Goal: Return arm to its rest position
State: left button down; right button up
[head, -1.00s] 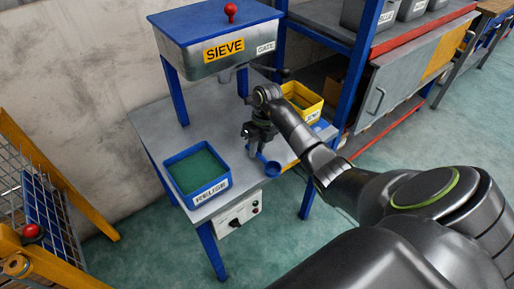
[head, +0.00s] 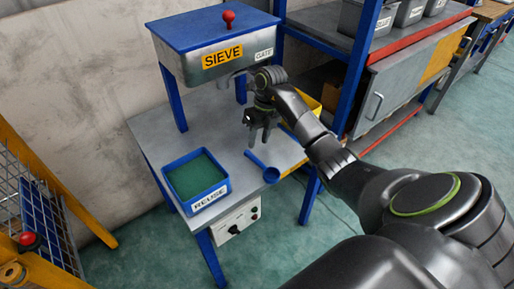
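My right arm reaches in from the lower right over the sieve table. My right gripper (head: 258,133) points down above the table top, with its two fingers apart and nothing visible between them. A blue scoop (head: 270,173) lies on the table just below and to the right of the fingers, apart from them. My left gripper is not in the head view.
The sieve box (head: 213,52) stands on blue legs behind the gripper. A blue REUSE tray (head: 196,181) is at the table's left front, a yellow bin (head: 312,106) behind my forearm. A blue shelf post (head: 357,62) stands close right.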

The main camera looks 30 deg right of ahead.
jog(key=shift+r, duration=0.45)
